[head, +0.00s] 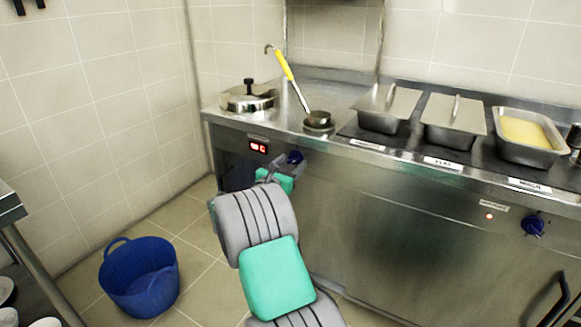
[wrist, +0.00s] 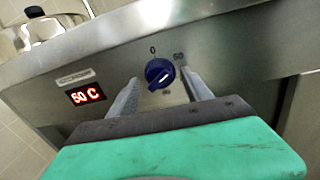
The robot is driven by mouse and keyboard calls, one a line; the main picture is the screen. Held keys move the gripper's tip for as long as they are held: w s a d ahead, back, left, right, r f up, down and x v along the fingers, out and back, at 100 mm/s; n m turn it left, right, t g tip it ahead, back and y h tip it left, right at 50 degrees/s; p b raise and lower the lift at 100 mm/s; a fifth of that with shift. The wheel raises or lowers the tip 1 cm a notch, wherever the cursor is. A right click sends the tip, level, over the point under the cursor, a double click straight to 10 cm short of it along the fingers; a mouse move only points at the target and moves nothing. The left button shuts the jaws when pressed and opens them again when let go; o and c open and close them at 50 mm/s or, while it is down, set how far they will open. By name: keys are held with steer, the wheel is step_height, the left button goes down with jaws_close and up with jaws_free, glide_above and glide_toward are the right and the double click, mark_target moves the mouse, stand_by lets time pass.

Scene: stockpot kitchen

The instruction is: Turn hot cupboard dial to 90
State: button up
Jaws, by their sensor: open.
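A round blue dial (wrist: 160,73) with a white pointer line sits on the steel front panel. In the head view the dial (head: 295,157) shows just beyond my gripper (head: 286,167), and the display (head: 259,147) is lit red.
A second blue dial (head: 533,225) with an orange light (head: 489,216) is on the panel at right, above a door handle (head: 548,300). A lidded pot (head: 249,98), a yellow-handled ladle (head: 284,66) and food pans (head: 455,122) are on the counter. A blue tub (head: 139,278) stands on the floor.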

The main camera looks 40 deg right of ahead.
jaws_close()
stand_by(0.6)
